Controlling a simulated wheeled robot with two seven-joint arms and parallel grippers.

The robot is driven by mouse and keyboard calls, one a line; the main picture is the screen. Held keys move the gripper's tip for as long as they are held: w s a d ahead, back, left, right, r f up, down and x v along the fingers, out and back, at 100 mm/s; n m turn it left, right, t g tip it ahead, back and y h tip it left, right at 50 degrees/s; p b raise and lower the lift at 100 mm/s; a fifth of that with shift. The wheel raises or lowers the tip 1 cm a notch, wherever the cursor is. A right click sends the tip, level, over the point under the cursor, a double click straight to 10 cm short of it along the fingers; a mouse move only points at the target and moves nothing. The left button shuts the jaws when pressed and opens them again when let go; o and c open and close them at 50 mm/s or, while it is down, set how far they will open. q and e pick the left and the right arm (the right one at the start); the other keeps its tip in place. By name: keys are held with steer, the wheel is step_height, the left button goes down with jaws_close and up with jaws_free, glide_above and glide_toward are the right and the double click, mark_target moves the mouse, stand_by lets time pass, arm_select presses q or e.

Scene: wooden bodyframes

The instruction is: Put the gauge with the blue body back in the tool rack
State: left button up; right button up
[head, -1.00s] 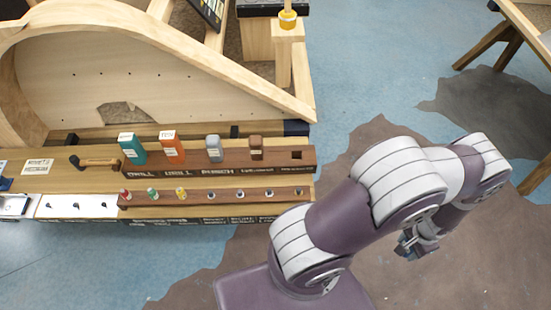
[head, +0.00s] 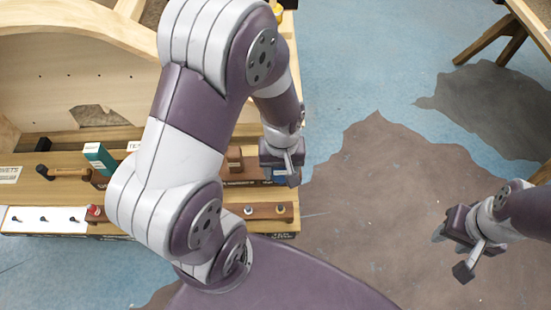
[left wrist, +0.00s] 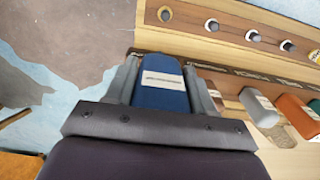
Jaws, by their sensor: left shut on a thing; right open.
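My left gripper (head: 284,172) is at the right end of the tool rack (head: 242,175) in the head view. It is shut on the gauge with the blue body, whose blue top (left wrist: 162,85) with a white label sits between the fingers in the left wrist view. The gauge's lower end is hidden, so I cannot tell whether it is in a slot. A brown gauge (head: 234,157) stands in the rack just left of the gripper. A teal gauge (head: 98,157) stands further left. Grey (left wrist: 258,107) and orange (left wrist: 297,112) gauges show in the left wrist view. My right gripper (head: 453,252) is open and empty.
A lower strip (head: 270,211) with small round pieces runs along the bench front. A wooden-handled tool (head: 62,172) lies left of the rack. A curved wooden frame (head: 75,60) stands behind. A trestle (head: 508,50) is at the upper right. Open floor lies between.

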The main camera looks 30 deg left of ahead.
arm_select(q)
steer(key=w+a+f, duration=0.1)
steer(key=w+f, duration=0.1)
steer(key=f, duration=0.1)
steer(key=w+a+f, duration=0.2)
steer(key=w+f, duration=0.1)
steer(key=w+a+f, duration=0.1)
steer(key=w+f, duration=0.1)
steer(key=f, duration=0.1)
steer(key=shift+w+a+f, duration=0.15)
steer(key=shift+w+f, duration=0.05)
steer(key=shift+w, duration=0.2)
steer(key=shift+s+f, duration=0.1)
steer(key=shift+f, duration=0.3)
steer(key=o, duration=1.3)
steer(key=shift+r, duration=0.1)
